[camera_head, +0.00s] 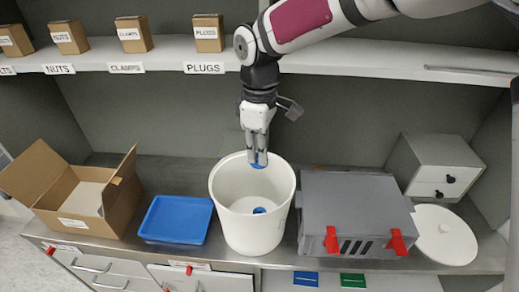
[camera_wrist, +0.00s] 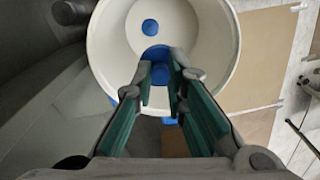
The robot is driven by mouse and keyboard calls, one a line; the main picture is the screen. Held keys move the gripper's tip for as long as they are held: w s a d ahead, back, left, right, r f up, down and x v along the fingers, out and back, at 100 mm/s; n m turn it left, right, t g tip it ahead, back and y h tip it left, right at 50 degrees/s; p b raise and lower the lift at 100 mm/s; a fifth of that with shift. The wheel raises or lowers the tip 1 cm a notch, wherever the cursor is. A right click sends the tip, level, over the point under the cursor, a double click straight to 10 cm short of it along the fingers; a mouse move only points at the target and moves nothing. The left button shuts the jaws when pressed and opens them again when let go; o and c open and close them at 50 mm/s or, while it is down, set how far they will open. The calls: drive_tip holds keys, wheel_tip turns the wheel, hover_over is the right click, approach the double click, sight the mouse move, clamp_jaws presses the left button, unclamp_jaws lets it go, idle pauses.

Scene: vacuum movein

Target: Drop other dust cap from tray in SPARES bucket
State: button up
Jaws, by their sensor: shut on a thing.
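My gripper (camera_head: 257,160) is shut on a blue dust cap (camera_head: 259,161) and points down into the mouth of the white bucket (camera_head: 228,205). The held cap shows between the fingertips in the wrist view, just past them (camera_wrist: 158,72). Another blue cap (camera_head: 259,210) lies on the bucket floor; it also shows in the wrist view (camera_wrist: 150,27). The blue tray (camera_head: 176,220) on the bench left of the bucket looks empty.
An open cardboard box (camera_head: 122,195) stands left of the tray. A grey case with red latches (camera_head: 352,205) stands close on the bucket's right. A shelf (camera_head: 340,57) with small labelled boxes runs above, behind my arm. A white round lid (camera_head: 445,235) lies at far right.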

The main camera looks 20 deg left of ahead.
sight(259, 168)
drive_tip(key=shift+f+b, duration=0.4)
drive_tip(key=shift+f, duration=2.45)
drive_tip(key=o, duration=0.8)
wheel_tip(259, 168, up, 12)
